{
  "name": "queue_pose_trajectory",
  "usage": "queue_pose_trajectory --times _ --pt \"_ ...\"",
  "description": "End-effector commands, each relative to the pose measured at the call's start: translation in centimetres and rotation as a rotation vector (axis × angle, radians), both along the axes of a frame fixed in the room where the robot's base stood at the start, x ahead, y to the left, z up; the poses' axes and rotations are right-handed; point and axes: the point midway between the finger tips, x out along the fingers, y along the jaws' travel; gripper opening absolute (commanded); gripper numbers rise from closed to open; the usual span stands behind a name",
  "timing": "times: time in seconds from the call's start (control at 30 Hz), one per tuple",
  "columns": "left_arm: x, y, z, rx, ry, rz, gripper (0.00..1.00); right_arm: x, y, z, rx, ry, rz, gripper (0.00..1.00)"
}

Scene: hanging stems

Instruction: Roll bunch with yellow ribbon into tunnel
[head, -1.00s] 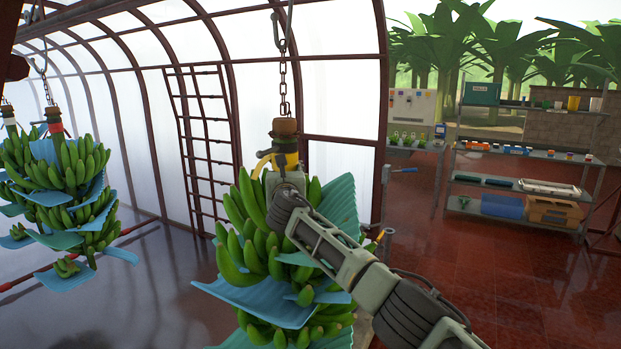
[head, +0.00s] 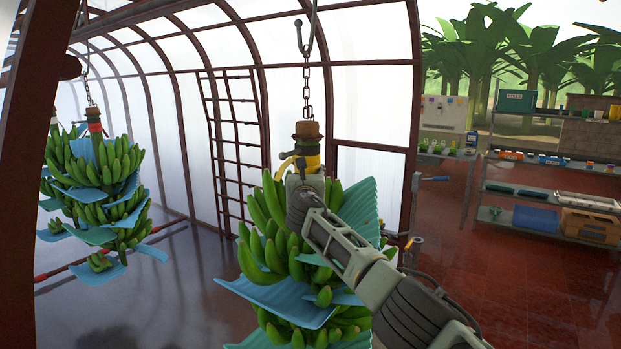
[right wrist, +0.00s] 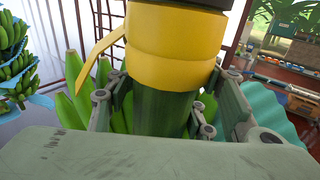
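The bunch with the yellow ribbon (head: 306,160) is a tall cluster of green bananas (head: 265,240) with blue sheets between its layers. It hangs upright from a hook and chain (head: 307,85), in front of the arched tunnel (head: 170,120) with pale translucent walls. My right gripper (head: 304,186) is at the stem, just below the ribbon. In the right wrist view its fingers (right wrist: 155,108) lie on both sides of the green stem (right wrist: 160,112) and look closed on it; their far side is hidden. My left gripper is out of view.
Another bunch with a red and white band (head: 94,127) hangs inside at the left, with more partly hidden behind it. A dark post (head: 30,180) stands at the left edge. A ladder (head: 232,145) leans along the wall. Shelves (head: 545,190) stand right, beyond open red floor.

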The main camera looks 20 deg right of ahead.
Motion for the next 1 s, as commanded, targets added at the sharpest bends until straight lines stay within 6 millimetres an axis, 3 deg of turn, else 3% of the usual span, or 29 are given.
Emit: queue_pose_trajectory --times 0.03,0.23,0.77,1.0 --pt "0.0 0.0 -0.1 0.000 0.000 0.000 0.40 0.0 1.0 -0.4 0.000 0.003 0.016 0.47" --pt "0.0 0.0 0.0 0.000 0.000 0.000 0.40 0.0 0.9 -0.2 0.001 0.001 0.014 0.63" --pt "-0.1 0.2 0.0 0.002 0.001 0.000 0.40 -0.2 0.7 0.2 0.002 -0.006 0.009 0.63" --pt "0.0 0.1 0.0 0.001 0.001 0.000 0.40 -1.5 1.1 0.2 0.003 -0.007 0.010 0.63"
